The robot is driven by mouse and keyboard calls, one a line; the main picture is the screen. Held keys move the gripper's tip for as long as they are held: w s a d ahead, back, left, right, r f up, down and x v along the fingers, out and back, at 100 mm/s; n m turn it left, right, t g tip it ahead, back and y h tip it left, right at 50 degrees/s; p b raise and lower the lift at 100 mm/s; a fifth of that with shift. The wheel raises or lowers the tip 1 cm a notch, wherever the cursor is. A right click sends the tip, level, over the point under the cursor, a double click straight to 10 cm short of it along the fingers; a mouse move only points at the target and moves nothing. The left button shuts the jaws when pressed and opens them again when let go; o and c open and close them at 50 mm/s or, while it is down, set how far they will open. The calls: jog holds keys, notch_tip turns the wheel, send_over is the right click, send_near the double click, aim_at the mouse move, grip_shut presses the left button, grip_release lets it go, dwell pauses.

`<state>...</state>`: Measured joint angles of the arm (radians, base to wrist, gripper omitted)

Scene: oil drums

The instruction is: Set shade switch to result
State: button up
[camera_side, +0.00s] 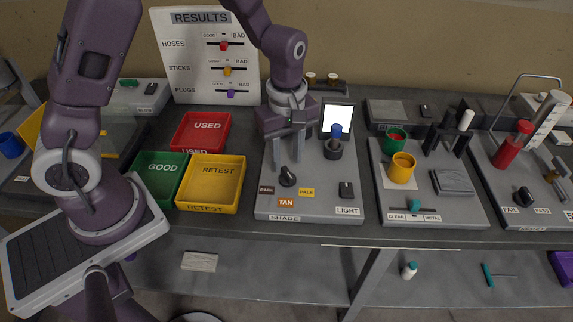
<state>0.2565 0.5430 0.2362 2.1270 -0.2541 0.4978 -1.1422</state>
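The shade switch is a small black knob (288,177) on the grey SHADE panel (318,206). Around its front lie a DARK label (266,190), a brown TAN label (286,202) and a yellow PALE label (307,192). Which label the knob points to is too small to tell. My gripper (290,163) points down just above and behind the knob, its two fingers apart with nothing seen between them. Whether a finger touches the knob cannot be told. Behind, a blue-topped item (336,131) stands in a dark holder (333,150) before a lit white screen (338,112).
A black LIGHT switch (346,190) sits on the panel's right. Red USED (203,117), green GOOD (146,190) and yellow RETEST (238,209) trays lie left. A RESULTS board (180,85) with sliders stands behind. Yellow (402,168) and green (393,146) cups stand right.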

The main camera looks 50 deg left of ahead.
aim_at(287, 170)
notch_tip(287, 170, down, 3)
jog(key=shift+f, duration=0.2)
grip_shut()
dwell(0.3)
jog(key=m, duration=0.4)
jog(key=shift+r, duration=0.1)
jog(key=m, duration=0.4)
jog(key=shift+w+d+m, duration=0.15)
jog(key=shift+m, duration=0.15)
jog(key=m, duration=0.4)
jog(key=shift+d+m, duration=0.1)
jog(key=shift+m, duration=0.2)
jog(key=shift+d+m, duration=0.1)
jog(key=shift+m, duration=2.2)
